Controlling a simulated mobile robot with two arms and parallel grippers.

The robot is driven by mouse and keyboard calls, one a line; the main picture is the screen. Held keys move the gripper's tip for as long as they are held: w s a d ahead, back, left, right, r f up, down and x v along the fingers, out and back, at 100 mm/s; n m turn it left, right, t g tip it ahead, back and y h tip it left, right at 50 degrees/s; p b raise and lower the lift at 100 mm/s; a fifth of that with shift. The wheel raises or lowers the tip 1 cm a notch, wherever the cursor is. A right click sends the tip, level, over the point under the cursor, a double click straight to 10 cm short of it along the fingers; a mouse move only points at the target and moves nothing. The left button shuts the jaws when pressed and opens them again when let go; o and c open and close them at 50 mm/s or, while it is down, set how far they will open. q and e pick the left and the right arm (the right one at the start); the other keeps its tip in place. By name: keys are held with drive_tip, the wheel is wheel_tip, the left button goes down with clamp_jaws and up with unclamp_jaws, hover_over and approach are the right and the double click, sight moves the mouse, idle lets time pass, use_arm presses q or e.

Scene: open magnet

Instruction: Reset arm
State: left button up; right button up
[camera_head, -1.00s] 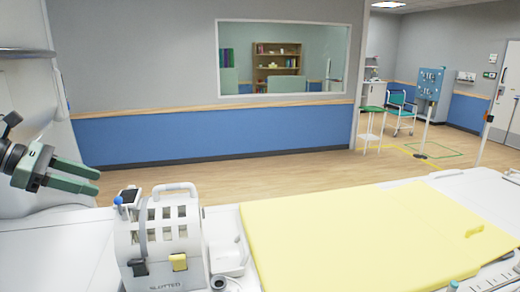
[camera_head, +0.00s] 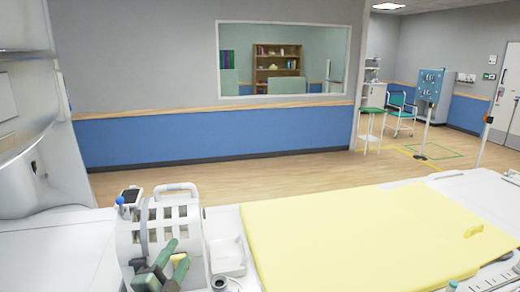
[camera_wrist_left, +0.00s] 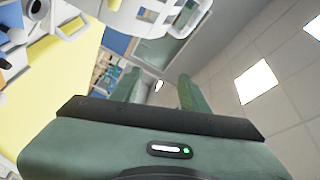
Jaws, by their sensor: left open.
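My left gripper (camera_head: 174,256) shows low in the head view, its two green fingers apart and pointing up, with nothing between them. It overlaps the front of a white slotted device (camera_head: 125,240) with a carry handle; I cannot tell if they touch. The device's lower front is partly hidden behind the gripper. In the left wrist view, the gripper's green fingers (camera_wrist_left: 157,88) are spread and empty, with the white device (camera_wrist_left: 150,18) beyond them at the top. My right gripper is not in view.
A yellow mat (camera_head: 350,240) lies on the white bed to the right of the device. A small white tray (camera_head: 226,255) stands between them. A white curved machine wall (camera_head: 30,150) rises at the left. Open floor (camera_head: 270,172) lies beyond, before the blue wall.

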use_arm(q)
drive_tip(key=s+a+f+n+g+y, duration=0.25)
drive_tip(key=s+f+n+g, duration=0.3)
drive_tip(key=s+f, duration=0.45)
drive_tip(key=s+d+f+n+g, duration=0.1)
drive_tip(key=s+f+n+g, duration=0.4)
drive_tip(key=s, duration=0.7)
drive_tip(key=s+d+f+n+g, duration=0.1)
drive_tip(key=s+f+n+g, duration=0.25)
drive_tip(key=s+f, duration=0.65)
wheel_tip(320, 180, down, 26)
drive_tip(key=s+m+g+b, duration=0.1)
drive_tip(key=s+g+b, duration=0.1)
drive_tip(key=b, duration=0.3)
drive_tip(key=s+a+f+b, duration=0.1)
drive_tip(key=s+f+b, duration=0.1)
drive_tip(key=s+f, duration=0.7)
drive_tip(key=s+a+f+g+b, duration=0.1)
drive_tip(key=s+a+f+b, duration=0.1)
drive_tip(key=s+f, duration=0.7)
wheel_tip(320, 180, down, 6)
drive_tip(key=shift+r+b, duration=0.2)
drive_tip(key=shift+b, duration=0.3)
